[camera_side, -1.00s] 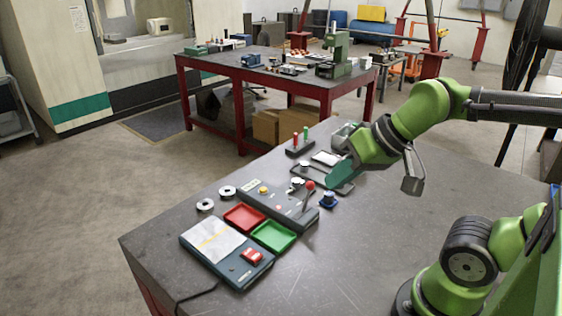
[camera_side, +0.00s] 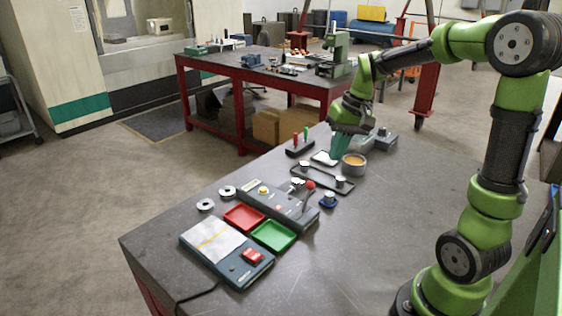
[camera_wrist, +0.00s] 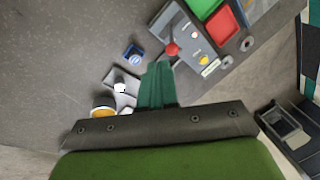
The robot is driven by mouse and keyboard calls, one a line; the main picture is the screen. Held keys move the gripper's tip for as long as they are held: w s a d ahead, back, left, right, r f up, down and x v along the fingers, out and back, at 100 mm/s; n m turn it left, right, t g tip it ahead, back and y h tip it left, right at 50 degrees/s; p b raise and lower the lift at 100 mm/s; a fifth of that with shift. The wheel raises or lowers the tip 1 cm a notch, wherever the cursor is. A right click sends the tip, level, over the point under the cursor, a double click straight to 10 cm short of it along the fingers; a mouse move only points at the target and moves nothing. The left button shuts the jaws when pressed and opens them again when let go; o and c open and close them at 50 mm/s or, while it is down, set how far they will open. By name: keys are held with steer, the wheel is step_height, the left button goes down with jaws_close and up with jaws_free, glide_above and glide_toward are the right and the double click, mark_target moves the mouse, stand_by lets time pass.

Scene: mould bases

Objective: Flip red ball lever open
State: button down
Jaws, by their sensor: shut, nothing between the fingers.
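The red ball lever (camera_side: 310,186) stands on the right end of a grey control box (camera_side: 268,203) on the dark bench. Its red ball also shows in the wrist view (camera_wrist: 172,49), just beyond my fingertips in the picture.
A grey tray with knobs (camera_side: 322,178), an orange-topped round cup (camera_side: 354,165) and a blue knob (camera_side: 328,200) lie near the lever. Red (camera_side: 244,216) and green (camera_side: 274,236) trays sit in front. The bench's right side is clear.

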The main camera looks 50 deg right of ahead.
mark_target(307, 198)
steer(key=w+d+f+n+g+y, duration=0.1)
steer(key=w+d+f+n+y, duration=0.1)
steer(key=d, duration=0.8)
steer(key=shift+w+n+y, duration=0.7)
steer(key=shift+w+n, duration=0.1)
steer(key=shift+n, duration=0.1)
steer(key=shift+g, duration=0.3)
steer(key=x, duration=0.9)
steer(key=shift+a+f, duration=0.1)
steer(key=shift+a, duration=0.05)
steer(key=shift+w+a, duration=0.25)
steer(key=shift+a, duration=0.8)
steer(key=shift+w+a, duration=0.25)
steer(key=shift+a, duration=0.8)
